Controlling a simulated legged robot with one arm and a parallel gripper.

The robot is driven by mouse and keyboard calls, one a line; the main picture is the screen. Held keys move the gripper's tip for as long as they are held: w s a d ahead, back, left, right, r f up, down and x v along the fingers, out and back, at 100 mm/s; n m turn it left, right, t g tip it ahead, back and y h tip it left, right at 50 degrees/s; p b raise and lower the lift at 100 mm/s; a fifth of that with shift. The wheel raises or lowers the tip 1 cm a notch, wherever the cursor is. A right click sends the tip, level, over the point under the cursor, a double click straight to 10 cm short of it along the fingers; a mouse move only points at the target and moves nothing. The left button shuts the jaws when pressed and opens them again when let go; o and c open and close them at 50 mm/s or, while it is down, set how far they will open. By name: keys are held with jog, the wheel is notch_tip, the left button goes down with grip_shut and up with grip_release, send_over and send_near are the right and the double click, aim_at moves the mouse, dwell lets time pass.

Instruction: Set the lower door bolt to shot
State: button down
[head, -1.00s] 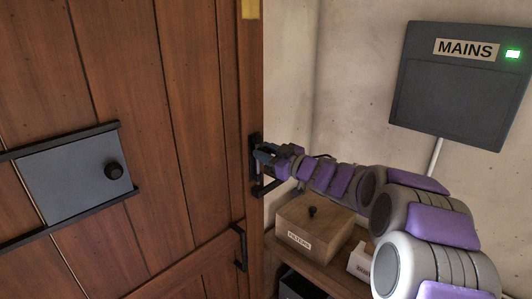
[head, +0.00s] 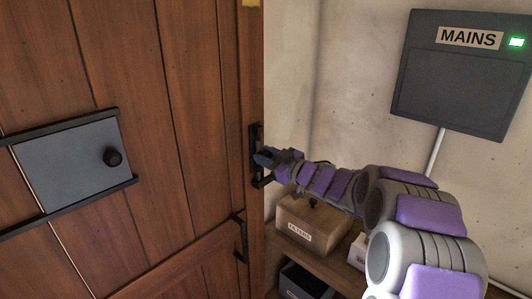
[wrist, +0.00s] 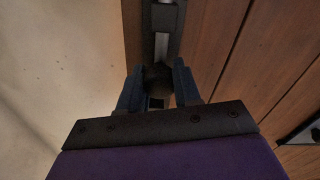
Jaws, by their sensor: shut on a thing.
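A black door bolt (head: 254,138) is mounted upright on the right edge of the wooden door in the head view. In the wrist view its dark housing (wrist: 163,18) runs up the door edge, with a pale metal rod (wrist: 161,46) showing below it. My gripper (head: 264,159) is at the bolt from the right. In the wrist view my gripper (wrist: 157,78) has its two blue fingers on either side of the bolt's dark knob (wrist: 157,74), shut on it. The fingers hide part of the knob and the lower bolt.
A grey sliding panel (head: 65,172) with a black knob sits on the door at left. A black handle (head: 240,238) is lower on the door. A wooden FILTERS box (head: 310,222) stands on a shelf below my arm. A MAINS box (head: 455,85) with a green light hangs on the wall.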

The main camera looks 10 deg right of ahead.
jog(key=c, duration=0.8)
grip_release()
jog(key=shift+f, duration=0.2)
jog(key=p+v, duration=0.2)
jog(key=v, duration=1.5)
jog(key=shift+s+d, duration=0.1)
jog(key=shift+d, duration=0.1)
